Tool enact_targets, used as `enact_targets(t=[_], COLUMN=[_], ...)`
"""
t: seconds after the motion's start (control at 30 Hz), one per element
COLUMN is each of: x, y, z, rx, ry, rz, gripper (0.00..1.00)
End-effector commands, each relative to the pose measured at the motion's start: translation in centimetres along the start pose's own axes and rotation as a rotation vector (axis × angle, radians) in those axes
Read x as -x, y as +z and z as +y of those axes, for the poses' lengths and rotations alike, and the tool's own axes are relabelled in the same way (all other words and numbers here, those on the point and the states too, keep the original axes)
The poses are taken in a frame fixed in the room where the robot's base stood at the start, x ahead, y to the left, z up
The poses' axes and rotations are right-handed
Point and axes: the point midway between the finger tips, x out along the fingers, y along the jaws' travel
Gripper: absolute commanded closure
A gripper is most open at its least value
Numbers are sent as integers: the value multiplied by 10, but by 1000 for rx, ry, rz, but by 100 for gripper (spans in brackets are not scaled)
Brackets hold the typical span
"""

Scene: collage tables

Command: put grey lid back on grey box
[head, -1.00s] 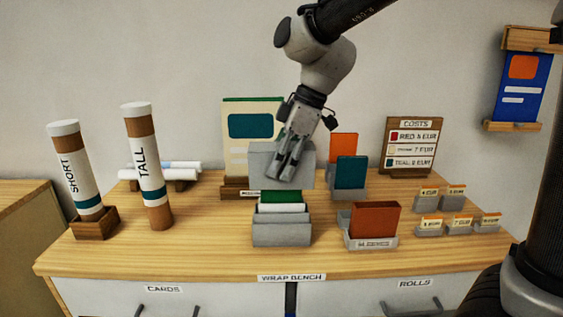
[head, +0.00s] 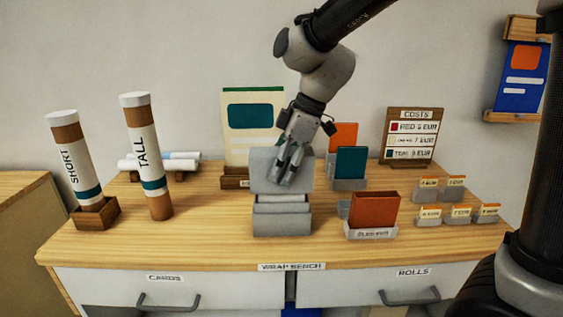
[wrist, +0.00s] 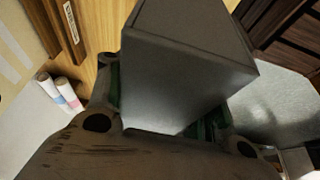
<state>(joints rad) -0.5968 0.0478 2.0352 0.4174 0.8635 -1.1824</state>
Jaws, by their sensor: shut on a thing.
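The grey lid (head: 261,176) is in my gripper (head: 287,168), its broad face turned to the head camera. In the wrist view the grey lid (wrist: 190,65) fills the space between the fingers of my gripper (wrist: 165,112). The grey box (head: 282,222) stands on the bench under the lid, at the middle front. The lid's lower edge overlaps the back of the box's top in the head view. I cannot tell whether they touch.
A brown-red card holder (head: 373,212) and a teal card (head: 350,163) stand to the right. A cream board (head: 238,150) stands behind at left. The tall tube (head: 149,160) and short tube (head: 75,165) are farther left. Bare bench (head: 210,235) lies left of the box.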

Motion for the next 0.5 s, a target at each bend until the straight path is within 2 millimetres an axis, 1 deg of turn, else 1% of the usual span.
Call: enact_targets(t=[0.2,0.5], x=[-7,-8], y=[3,4], z=[0,0], rx=[0,0], ry=[0,1], rz=[0,0], gripper=[72,72])
